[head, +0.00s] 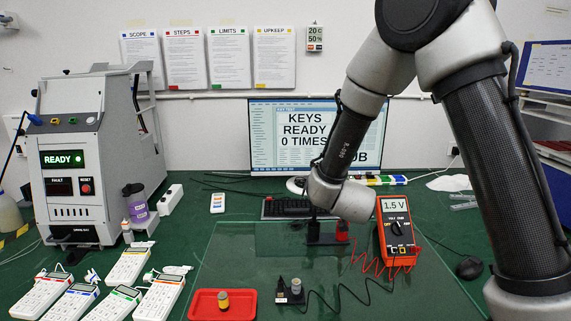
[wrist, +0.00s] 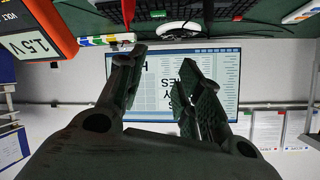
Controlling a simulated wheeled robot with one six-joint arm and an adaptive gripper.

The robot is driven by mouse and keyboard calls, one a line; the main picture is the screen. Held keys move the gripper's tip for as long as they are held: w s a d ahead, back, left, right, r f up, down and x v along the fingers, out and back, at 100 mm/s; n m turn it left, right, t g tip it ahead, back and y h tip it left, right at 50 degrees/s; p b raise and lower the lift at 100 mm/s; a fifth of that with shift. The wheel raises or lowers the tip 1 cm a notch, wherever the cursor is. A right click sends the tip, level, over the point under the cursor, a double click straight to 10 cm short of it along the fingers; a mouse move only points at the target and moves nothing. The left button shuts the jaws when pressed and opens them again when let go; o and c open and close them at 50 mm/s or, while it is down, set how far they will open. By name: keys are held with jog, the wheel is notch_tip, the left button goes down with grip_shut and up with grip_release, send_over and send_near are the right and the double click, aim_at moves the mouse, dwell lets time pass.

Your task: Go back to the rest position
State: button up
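My gripper (wrist: 160,68) shows in the wrist view with its two dark fingers apart and nothing between them. It points toward the monitor (wrist: 222,88), which appears upside down behind the fingers. In the head view my arm reaches in from the right and bends down over the back of the green table (head: 205,235). The gripper itself is mostly hidden behind my wrist there. The monitor (head: 262,135) reads "KEYS READY 0 TIMES", partly covered by my arm.
An orange multimeter (head: 396,232) showing 1.5 V stands just right of my wrist. A red tray (head: 200,305) holds a small cylinder. Several white keypads (head: 128,266) lie at front left. A grey test machine (head: 70,165) reads READY. The glass-like mat's middle is mostly clear.

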jog(key=s+d+r+n+g+y, duration=0.35)
jog(key=s+d+r, duration=0.25)
jog(key=s+r, duration=0.45)
jog(key=s+d+r+g, duration=0.1)
jog(key=s+d, duration=0.3)
jog(key=s, duration=0.4)
jog(key=s+d+r+n+g+h, duration=0.1)
jog(key=s+d+r+g, duration=0.1)
jog(key=s+d, duration=0.2)
jog(key=s+d+r+g+h, duration=0.1)
jog(key=s+d, duration=0.3)
jog(key=s, duration=0.7)
jog(key=shift+s+d+r+g, duration=0.35)
jog(key=shift+d+r+g, duration=0.1)
jog(key=shift+r, duration=0.15)
